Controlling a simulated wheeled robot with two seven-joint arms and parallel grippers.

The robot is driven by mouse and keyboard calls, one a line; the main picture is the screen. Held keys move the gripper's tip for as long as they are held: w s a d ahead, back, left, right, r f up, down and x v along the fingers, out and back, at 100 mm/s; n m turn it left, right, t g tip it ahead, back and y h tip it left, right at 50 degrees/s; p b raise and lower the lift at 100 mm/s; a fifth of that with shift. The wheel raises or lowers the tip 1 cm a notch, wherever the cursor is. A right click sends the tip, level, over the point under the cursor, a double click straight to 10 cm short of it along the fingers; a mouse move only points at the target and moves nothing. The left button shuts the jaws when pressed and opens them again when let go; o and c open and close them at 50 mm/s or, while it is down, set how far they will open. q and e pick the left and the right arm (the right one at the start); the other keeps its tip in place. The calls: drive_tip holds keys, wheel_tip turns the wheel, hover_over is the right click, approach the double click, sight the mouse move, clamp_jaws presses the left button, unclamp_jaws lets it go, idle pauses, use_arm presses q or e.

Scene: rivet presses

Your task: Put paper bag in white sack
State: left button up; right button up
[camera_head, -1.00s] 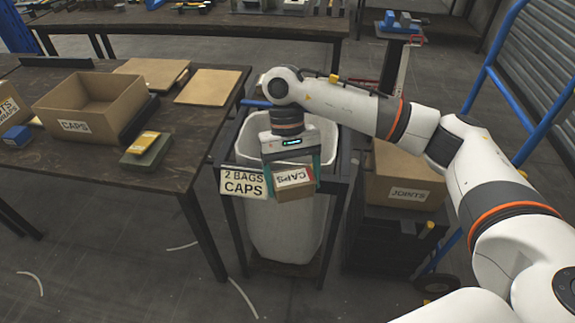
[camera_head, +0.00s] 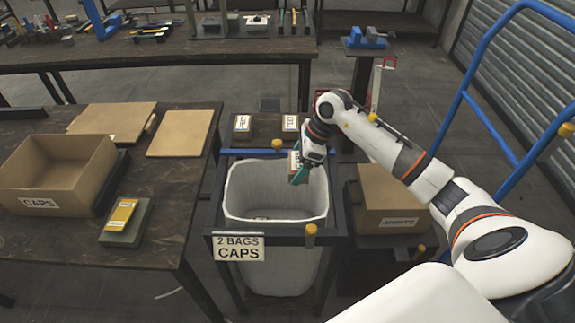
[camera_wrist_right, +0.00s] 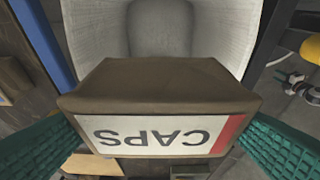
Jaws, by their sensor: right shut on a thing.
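My right gripper (camera_head: 303,176) has teal fingers and is shut on a brown paper bag (camera_wrist_right: 160,90) with a white and red CAPS label. The bag looks small in the head view (camera_head: 294,163), partly hidden by the gripper. Gripper and bag are over the right rear part of the white sack's (camera_head: 275,281) opening. The sack hangs open in a dark frame with a "2 BAGS CAPS" sign. Its pale walls show behind the bag in the wrist view (camera_wrist_right: 90,30). Something small and brownish lies at its bottom, too unclear to name. My left gripper is out of view.
A dark table (camera_head: 165,215) on the left bears an open CAPS carton (camera_head: 40,203). Another carton (camera_head: 390,190) stands right of the sack. Two labelled brown packages (camera_head: 242,124) (camera_head: 290,124) sit behind the sack. A blue rail (camera_head: 465,90) rises on the right.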

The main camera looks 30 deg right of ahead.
drive_tip(key=shift+s+f+b, duration=0.15)
drive_tip(key=shift+f+b, duration=0.25)
drive_tip(key=shift+f, duration=0.3)
wheel_tip(320, 180, down, 2)
drive_tip(key=shift+f+b, duration=0.1)
drive_tip(key=shift+b, duration=0.55)
drive_tip(key=shift+f+b, duration=0.5)
drive_tip(key=shift+f, duration=0.1)
drive_tip(key=o, duration=1)
drive_tip(key=b+v, duration=0.1)
drive_tip(key=v, duration=1.1)
drive_tip(key=shift+a+r, duration=0.1)
